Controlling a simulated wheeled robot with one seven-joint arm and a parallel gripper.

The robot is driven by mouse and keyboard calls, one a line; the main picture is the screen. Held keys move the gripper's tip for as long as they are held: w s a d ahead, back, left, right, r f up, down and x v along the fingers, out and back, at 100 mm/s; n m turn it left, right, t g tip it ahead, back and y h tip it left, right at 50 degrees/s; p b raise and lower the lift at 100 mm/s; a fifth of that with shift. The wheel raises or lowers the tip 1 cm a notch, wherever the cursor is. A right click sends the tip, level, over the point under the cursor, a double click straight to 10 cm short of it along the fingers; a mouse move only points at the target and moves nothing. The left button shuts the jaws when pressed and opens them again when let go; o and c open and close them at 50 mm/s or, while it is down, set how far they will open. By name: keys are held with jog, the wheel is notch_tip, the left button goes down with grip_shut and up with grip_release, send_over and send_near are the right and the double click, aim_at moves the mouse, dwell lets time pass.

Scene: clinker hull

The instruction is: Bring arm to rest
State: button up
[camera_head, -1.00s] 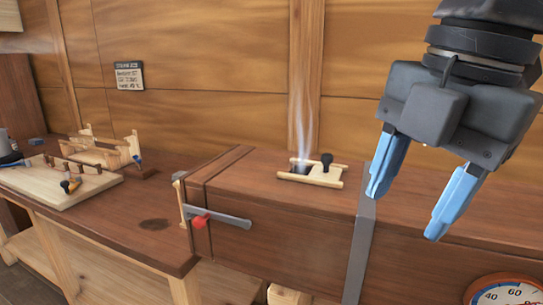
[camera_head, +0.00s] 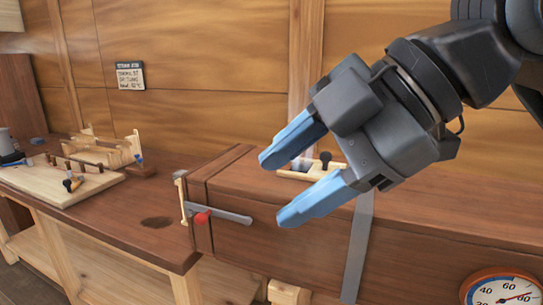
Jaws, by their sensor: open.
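My gripper (camera_head: 272,189) is in the right half of the head view, with two blue fingers pointing down and to the left. The fingers are apart and nothing is between them. My gripper appears in front of a long dark wooden box (camera_head: 420,215) and partly covers a small light wooden frame with a black knob (camera_head: 325,160) on the box's top. I cannot tell how far above the box the fingers are.
A metal latch with a red knob (camera_head: 203,217) is on the box's left end. A workbench (camera_head: 120,212) to the left carries a pale board (camera_head: 50,187) with pegs and a wooden jig (camera_head: 105,152). A dial gauge (camera_head: 500,291) is at lower right. A note (camera_head: 130,75) hangs on the wall.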

jog(key=w+a+r+m+t+y, duration=0.35)
jog(key=m+y, duration=0.25)
jog(key=y, duration=0.2)
jog(key=s+d+f+m+t+h, duration=0.2)
jog(key=d+f+m+t+h, duration=0.2)
jog(key=f+m, duration=0.3)
jog(key=s+d+f+m+t+h, duration=0.2)
jog(key=d+f+m+t+h, duration=0.2)
jog(key=f+m, duration=0.3)
jog(key=s+d+f+m+t+h, duration=0.3)
jog(key=d+f+m+t+h, duration=0.15)
jog(key=f, duration=0.45)
jog(key=s+d+f+g+h, duration=0.1)
jog(key=s+d+f, duration=0.2)
jog(key=s, duration=0.5)
jog(key=s+d+f+g+h, duration=0.1)
jog(key=s+d+f+h, duration=0.1)
jog(key=s, duration=0.7)
jog(key=s+d+f+g+h, duration=0.1)
jog(key=s+d+f, duration=0.3)
jog(key=s, duration=0.5)
jog(key=shift+s+d+n+g, duration=0.2)
jog(key=shift+d+n+g, duration=0.25)
jog(key=shift+d, duration=0.2)
